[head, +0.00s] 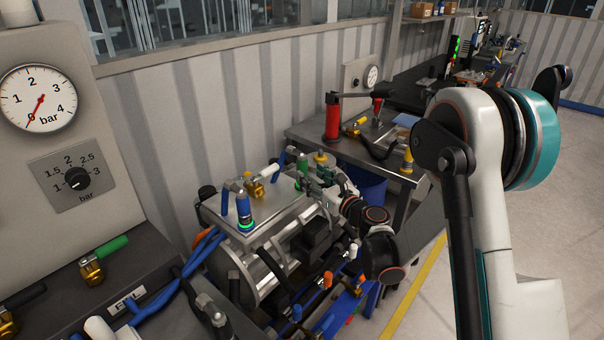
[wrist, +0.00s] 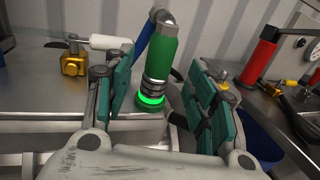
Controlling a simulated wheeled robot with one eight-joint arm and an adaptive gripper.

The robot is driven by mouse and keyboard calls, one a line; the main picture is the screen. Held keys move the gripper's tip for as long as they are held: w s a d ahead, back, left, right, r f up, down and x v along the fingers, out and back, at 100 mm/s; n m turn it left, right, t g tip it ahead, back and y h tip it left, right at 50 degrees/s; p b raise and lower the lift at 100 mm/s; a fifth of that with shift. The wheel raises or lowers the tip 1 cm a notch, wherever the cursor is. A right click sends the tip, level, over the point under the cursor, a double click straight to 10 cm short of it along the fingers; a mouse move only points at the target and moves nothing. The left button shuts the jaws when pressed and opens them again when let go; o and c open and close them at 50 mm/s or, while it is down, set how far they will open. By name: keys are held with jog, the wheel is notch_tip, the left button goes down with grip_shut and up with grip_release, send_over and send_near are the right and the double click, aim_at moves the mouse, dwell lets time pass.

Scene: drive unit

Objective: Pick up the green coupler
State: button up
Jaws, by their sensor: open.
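The green coupler (wrist: 162,58) stands upright, slightly tilted in the wrist view, with a metal elbow and blue hose at its top. A glowing green ring circles its base on the metal top plate. In the head view the coupler (head: 302,162) is small and partly hidden near my gripper (head: 322,187). In the wrist view my gripper (wrist: 163,80) is open, its teal-padded fingers on the left and right of the coupler. The coupler shows between them with visible gaps on both sides; I cannot tell how deep it sits between the pads.
A brass valve (wrist: 73,62) with a white handle stands left of the coupler. A blue coupler (head: 243,208) with a green ring stands at the plate's front. A bench (head: 345,148) with a red cylinder (head: 332,120) is behind. The floor at right is clear.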

aim_at(305, 171)
jog(key=b+x, duration=0.1)
jog(key=x, duration=0.1)
jog(key=b+x, duration=0.1)
jog(key=x, duration=0.2)
jog(key=shift+w+a+f, duration=0.2)
jog(key=shift+a+f, duration=0.05)
jog(key=shift+w+a+r, duration=0.15)
jog(key=shift+w, duration=0.15)
grip_shut()
